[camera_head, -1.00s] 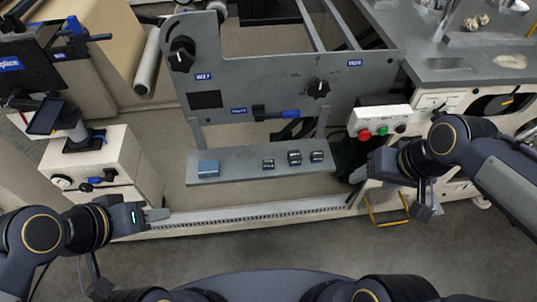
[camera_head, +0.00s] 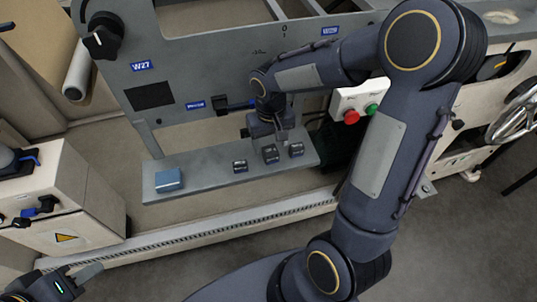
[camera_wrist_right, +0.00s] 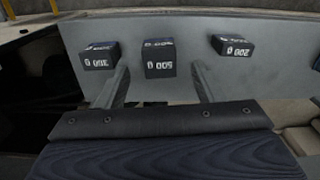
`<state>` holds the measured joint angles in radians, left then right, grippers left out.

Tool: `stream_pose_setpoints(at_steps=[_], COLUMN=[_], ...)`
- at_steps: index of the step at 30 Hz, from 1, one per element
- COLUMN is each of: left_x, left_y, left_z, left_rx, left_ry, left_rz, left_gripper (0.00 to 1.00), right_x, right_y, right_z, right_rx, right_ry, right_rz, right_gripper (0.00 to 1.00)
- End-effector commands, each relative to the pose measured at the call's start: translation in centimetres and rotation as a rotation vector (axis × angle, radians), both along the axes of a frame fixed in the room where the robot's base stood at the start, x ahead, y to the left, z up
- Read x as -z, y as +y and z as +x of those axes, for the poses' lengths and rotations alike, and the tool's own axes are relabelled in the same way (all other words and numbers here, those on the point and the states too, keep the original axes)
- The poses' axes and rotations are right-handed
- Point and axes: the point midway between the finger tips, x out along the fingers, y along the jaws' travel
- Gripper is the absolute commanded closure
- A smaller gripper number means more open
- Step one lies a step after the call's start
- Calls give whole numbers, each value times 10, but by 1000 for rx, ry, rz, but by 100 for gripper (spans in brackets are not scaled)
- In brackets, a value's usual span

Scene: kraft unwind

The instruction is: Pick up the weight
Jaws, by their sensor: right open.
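Three small dark block weights stand on the grey shelf (camera_head: 215,177): a left one (camera_head: 240,166), a middle one (camera_head: 270,154) and a right one (camera_head: 296,150). My right gripper (camera_head: 275,136) is open and empty, pointing down just above the middle weight. In the right wrist view its two fingers (camera_wrist_right: 160,84) frame the middle weight (camera_wrist_right: 159,60), which bears white figures like 500. The other two weights (camera_wrist_right: 101,56) (camera_wrist_right: 234,47) lie outside the fingers. My left gripper (camera_head: 78,279) is low at the left, away from the shelf; its opening is unclear.
A blue box (camera_head: 169,180) sits on the shelf's left end. The grey machine panel (camera_head: 190,70) rises behind the shelf. A control box (camera_head: 351,104) with red and green buttons is to the right, close to my right arm.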

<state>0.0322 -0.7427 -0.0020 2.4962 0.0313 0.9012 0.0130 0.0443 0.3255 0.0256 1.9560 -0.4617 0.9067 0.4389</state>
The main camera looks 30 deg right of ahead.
Motion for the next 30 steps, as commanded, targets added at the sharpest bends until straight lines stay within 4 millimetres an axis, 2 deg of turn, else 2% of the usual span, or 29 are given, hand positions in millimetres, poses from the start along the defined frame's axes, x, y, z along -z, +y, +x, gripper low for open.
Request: stream_pose_setpoints(at_steps=[1,6,16,30], left_x=[6,12,13,13], left_y=[0,0,0,0], left_z=[0,0,0,0], left_rx=[0,0,0,0], left_ry=[0,0,0,0], left_rz=[0,0,0,0], left_gripper=[64,64,64,64], right_x=[12,35,41,41], right_y=[0,0,0,0], right_z=[-1,0,0,0], right_rx=[-1,-1,-1,-1], right_ry=[4,3,0,0], right_rz=[0,0,0,0], right_gripper=[38,38,38,100])
